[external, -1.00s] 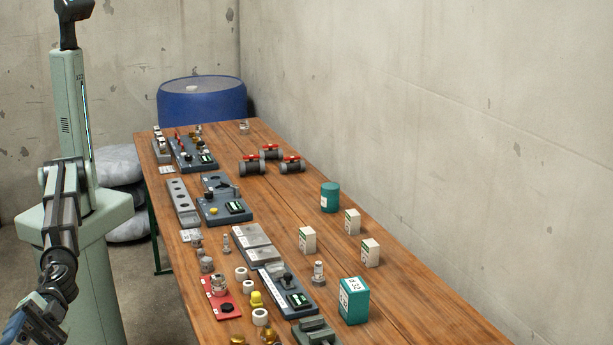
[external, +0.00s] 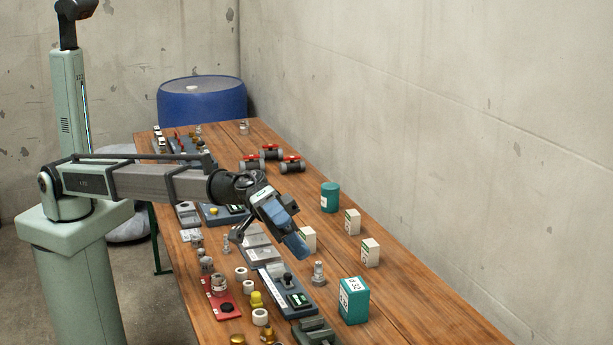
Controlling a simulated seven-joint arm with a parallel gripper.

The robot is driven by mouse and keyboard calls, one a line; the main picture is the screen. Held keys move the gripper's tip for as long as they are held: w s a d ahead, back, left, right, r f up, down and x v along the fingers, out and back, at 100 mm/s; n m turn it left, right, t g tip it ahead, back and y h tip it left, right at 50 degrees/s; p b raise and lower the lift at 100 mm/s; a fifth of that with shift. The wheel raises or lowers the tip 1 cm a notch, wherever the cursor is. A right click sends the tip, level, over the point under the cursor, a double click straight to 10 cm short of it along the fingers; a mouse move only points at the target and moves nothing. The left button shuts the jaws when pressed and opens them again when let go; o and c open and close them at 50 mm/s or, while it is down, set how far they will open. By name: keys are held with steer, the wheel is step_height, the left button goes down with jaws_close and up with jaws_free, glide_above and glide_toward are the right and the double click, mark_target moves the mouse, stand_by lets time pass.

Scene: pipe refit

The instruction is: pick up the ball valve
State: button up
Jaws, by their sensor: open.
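Three grey ball valves with red handles lie in a group on the far part of the table: a left one (external: 252,166), a back one (external: 270,153) and a right one (external: 292,165). The pictures do not show which of them the task means. My gripper (external: 296,246) is above the middle of the table, pointing down and to the right. It is nearer the camera than the valves and apart from them. It is open, and no object shows in it. Its fingertips are small and partly hidden by its own body.
A teal canister (external: 330,197), white boxes (external: 370,252) and a teal box (external: 354,300) stand on the right side of the table. Grey trays, fittings and a red plate (external: 222,306) crowd the left side. Bare wood surrounds the valves. A blue drum (external: 202,100) stands behind.

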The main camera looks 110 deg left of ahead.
steer(key=w+a+f+n+y, duration=0.1)
steer(key=w+a+f+y, duration=0.15)
steer(key=a, duration=0.75)
steer(key=w+a+f+y, duration=0.1)
steer(key=a+f, duration=0.2)
steer(key=a, duration=0.7)
steer(key=s+a+f+n+y, duration=0.2)
steer(key=s+a+f, duration=0.15)
steer(key=a, duration=1.25)
steer(key=s+a+f+n+g+y, duration=0.15)
steer(key=a+f, duration=0.25)
steer(key=a, duration=1.1)
steer(key=s+a+f+n+t+y, duration=0.1)
steer(key=s+a+f+y, duration=0.25)
steer(key=a, duration=1.25)
steer(key=g+y, duration=0.2)
steer(key=g, duration=1)
glide_toward(292, 157)
steer(key=shift+m, duration=0.35)
steer(key=f, duration=0.7)
steer(key=shift+s, duration=0.35)
steer(key=shift+w+a+f, duration=0.1)
steer(key=shift+w+f, duration=0.05)
steer(key=shift+f, duration=0.8)
steer(key=shift+w+a+f, duration=0.1)
steer(key=shift+f, duration=0.85)
steer(key=shift+w+a+f, duration=0.1)
steer(key=shift+w+f, duration=0.05)
steer(key=shift+f, duration=0.8)
steer(key=c, duration=1.1)
